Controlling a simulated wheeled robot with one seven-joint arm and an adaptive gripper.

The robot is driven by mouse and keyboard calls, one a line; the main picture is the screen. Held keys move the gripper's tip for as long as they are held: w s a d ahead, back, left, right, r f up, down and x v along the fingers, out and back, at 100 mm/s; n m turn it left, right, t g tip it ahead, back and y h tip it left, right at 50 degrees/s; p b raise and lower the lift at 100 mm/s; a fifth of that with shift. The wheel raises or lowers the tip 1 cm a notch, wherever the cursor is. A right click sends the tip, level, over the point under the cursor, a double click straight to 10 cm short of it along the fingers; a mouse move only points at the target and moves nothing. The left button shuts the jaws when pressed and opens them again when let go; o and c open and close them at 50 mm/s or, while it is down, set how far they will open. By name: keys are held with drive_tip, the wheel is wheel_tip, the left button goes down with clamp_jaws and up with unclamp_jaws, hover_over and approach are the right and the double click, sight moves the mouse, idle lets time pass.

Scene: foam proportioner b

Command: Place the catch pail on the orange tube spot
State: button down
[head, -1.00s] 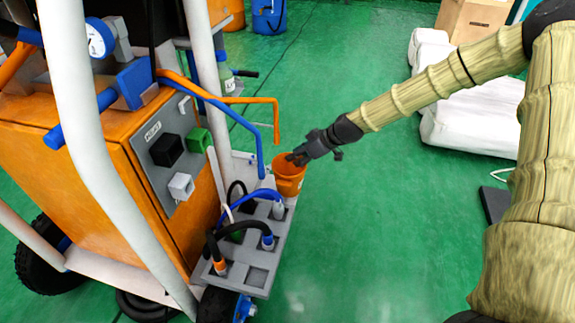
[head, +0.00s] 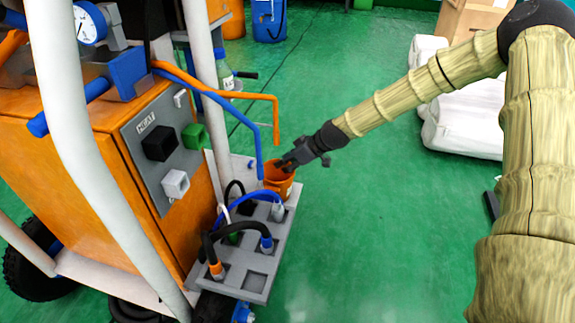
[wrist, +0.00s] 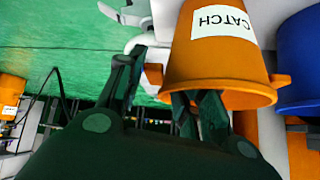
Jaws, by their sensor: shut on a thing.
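The orange catch pail (head: 280,180) is at the far end of the cart's grey shelf, close to the downturned tubes. In the wrist view the pail (wrist: 222,62) appears upside down with its CATCH label. My gripper (head: 284,163) is shut on the pail's rim; in the wrist view my gripper (wrist: 160,80) has one finger beside the pail and the other in its mouth. The orange tube (head: 277,128) ends just above the pail. The blue tube (head: 259,150) ends at its left side. The orange tube spot and the pail's base contact cannot be made out.
The grey socket shelf (head: 256,282) with several hose plugs lies in front of the pail. A white cart post (head: 203,75) and the orange cabinet (head: 75,180) stand left. Green floor is clear to the right, with white bundles (head: 465,125) farther back.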

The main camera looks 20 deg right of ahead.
drive_tip(key=c, duration=0.9)
unclamp_jaws()
drive_tip(key=shift+f, duration=0.1)
drive_tip(key=shift+s+d+r, duration=0.1)
drive_tip(key=shift+s+r, duration=0.05)
drive_tip(key=shift+r, duration=0.25)
drive_tip(key=p+v, duration=0.6)
drive_tip(key=v, duration=0.5)
drive_tip(key=shift+s+d+p, duration=0.15)
drive_tip(key=shift+p, duration=0.25)
drive_tip(key=shift+r, duration=0.1)
